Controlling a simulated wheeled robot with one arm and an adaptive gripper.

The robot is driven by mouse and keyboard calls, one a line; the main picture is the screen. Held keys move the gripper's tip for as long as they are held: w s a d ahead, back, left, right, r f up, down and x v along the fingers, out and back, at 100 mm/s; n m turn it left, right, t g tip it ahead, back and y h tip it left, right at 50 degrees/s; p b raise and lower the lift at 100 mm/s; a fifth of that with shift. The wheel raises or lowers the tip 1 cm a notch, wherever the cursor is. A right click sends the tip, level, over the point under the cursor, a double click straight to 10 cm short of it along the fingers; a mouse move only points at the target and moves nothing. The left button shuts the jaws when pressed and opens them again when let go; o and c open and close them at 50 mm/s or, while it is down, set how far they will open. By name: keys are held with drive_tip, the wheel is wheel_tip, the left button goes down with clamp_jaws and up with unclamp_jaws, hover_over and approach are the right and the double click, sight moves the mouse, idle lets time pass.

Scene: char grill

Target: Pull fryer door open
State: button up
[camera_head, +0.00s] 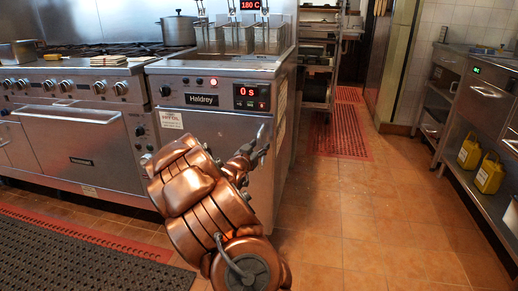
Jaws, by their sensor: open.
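The fryer (215,84) is a stainless steel cabinet with a "Haldrey" label and a red "0 s" display. Its front door (205,122) is below the control panel and looks closed. A white sticker is on the door's upper left. My copper-coloured arm covers much of the door, and I cannot make out a door handle. My gripper (263,144) is open and empty, in front of the right part of the door. I cannot tell whether it touches the door.
An oven range (82,148) with a pot (178,30) stands left of the fryer. Fry baskets (239,40) sit on top of the fryer. A dark mat (80,252) lies at the lower left. A counter with yellow jugs (489,174) is at right. The tiled floor between is clear.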

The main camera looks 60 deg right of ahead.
drive_tip(key=shift+c, duration=0.4)
clamp_jaws()
idle(0.4)
